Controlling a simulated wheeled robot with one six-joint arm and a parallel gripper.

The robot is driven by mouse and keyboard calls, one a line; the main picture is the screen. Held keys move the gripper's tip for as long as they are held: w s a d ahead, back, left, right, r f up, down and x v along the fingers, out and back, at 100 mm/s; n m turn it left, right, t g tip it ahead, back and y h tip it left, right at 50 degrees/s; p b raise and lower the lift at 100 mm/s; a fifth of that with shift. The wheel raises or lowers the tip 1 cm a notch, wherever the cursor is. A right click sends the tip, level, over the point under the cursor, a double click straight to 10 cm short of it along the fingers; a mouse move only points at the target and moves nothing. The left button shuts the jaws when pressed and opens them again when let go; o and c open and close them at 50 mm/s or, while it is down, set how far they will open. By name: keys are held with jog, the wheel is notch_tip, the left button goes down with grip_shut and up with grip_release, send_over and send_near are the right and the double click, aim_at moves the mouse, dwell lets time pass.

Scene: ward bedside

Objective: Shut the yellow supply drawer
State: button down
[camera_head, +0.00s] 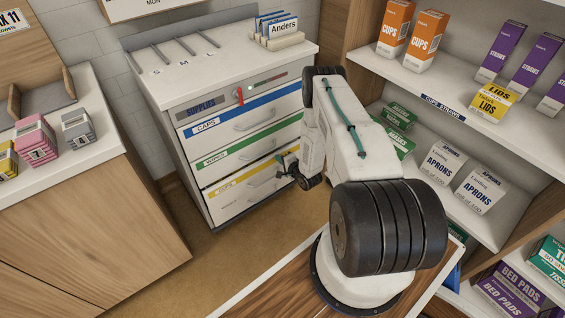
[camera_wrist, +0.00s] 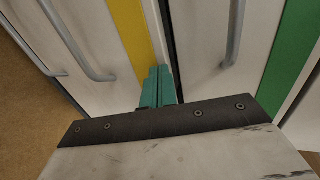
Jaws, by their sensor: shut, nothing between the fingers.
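The yellow supply drawer (camera_head: 238,183) is low in the white cabinet, below the green-striped drawer. Its yellow stripe also shows in the wrist view (camera_wrist: 129,30), with a grey bar handle to its left. A dark gap runs between its upper edge and the drawer above; I cannot tell how far it stands out. My gripper (camera_head: 282,169) is at the right part of the drawer front. In the wrist view its teal fingers (camera_wrist: 158,88) are shut and empty, by the yellow stripe and the gap. Whether they touch the front is unclear.
The green-striped drawer (camera_head: 246,148) and blue-striped drawer (camera_head: 240,118) are above. A shelf unit (camera_head: 440,92) with supply boxes stands close on the right. A wooden counter (camera_head: 85,215) is on the left. Brown floor (camera_head: 185,225) lies open before the cabinet.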

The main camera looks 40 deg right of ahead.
jog(key=w, duration=0.3)
jog(key=shift+d+r, duration=0.1)
jog(key=shift+w+r, duration=0.1)
jog(key=shift+w, duration=0.05)
dwell(0.4)
send_near(275, 154)
jog(key=s, duration=0.5)
jog(key=shift+s, duration=0.15)
